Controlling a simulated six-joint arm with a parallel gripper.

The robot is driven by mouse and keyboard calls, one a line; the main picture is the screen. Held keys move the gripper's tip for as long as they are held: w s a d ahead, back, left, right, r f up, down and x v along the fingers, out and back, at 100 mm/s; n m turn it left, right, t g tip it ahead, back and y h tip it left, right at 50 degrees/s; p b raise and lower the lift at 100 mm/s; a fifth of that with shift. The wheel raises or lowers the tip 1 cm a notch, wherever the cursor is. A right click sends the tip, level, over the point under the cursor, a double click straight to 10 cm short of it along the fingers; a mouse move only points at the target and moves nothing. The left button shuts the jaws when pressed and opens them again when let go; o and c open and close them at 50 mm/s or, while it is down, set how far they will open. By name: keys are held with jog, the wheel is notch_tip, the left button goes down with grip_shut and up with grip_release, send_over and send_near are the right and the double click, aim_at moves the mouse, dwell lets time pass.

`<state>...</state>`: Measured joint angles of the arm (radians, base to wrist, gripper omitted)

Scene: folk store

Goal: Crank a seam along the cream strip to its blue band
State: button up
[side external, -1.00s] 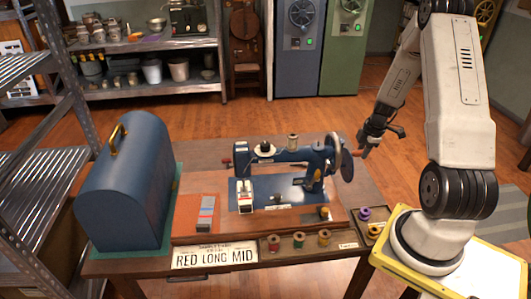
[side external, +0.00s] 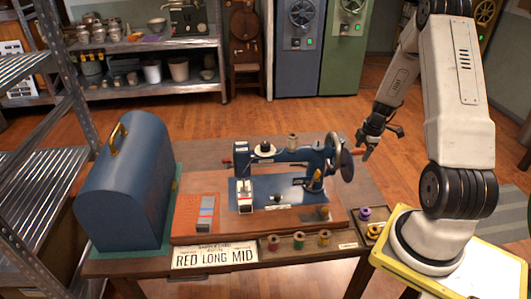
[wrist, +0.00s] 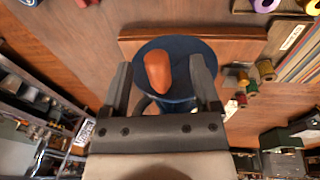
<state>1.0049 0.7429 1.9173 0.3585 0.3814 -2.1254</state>
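A blue sewing machine (side external: 290,157) stands on a wooden base on the table. A pale strip (side external: 245,193) lies at its needle end; its blue band cannot be made out. The handwheel (side external: 345,160) is at the machine's right end and carries an orange-red crank handle (side external: 367,153). In the wrist view the handle (wrist: 157,72) stands in front of the blue wheel (wrist: 183,50), between my fingers. My gripper (wrist: 161,68) is open around the handle, with a gap visible on both sides. In the side view my gripper (side external: 368,139) is just above the handle.
A blue domed case (side external: 125,190) stands left of the machine. An orange mat (side external: 193,222) with grey-blue pieces lies beside the machine. A metal shelf (side external: 50,160) is at the left.

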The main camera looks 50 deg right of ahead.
jog(key=shift+r, duration=0.15)
dwell(0.3)
notch_tip(320, 180, up, 9)
jog(key=s, duration=0.1)
jog(key=shift+s+f, duration=0.2)
jog(key=shift+s, duration=0.1)
dwell(0.9)
jog(key=shift+a, duration=0.15)
jog(key=w+a, duration=0.1)
jog(key=a, duration=0.2)
jog(key=w+a+r+m, duration=0.1)
jog(key=w+a, duration=0.1)
jog(key=a, duration=0.1)
jog(key=w+a+m, duration=0.1)
jog(key=w+a, duration=0.1)
jog(key=a, duration=0.1)
jog(key=shift+w+r, duration=0.2)
jog(key=shift+r, duration=0.05)
jog(key=s+a+r+m, duration=0.1)
jog(key=a+m, duration=0.6)
jog(key=a, duration=1.9)
jog(key=shift+s+a+r+t, duration=0.15)
jog(key=shift+a+r+t, duration=0.2)
jog(key=shift+r, duration=0.15)
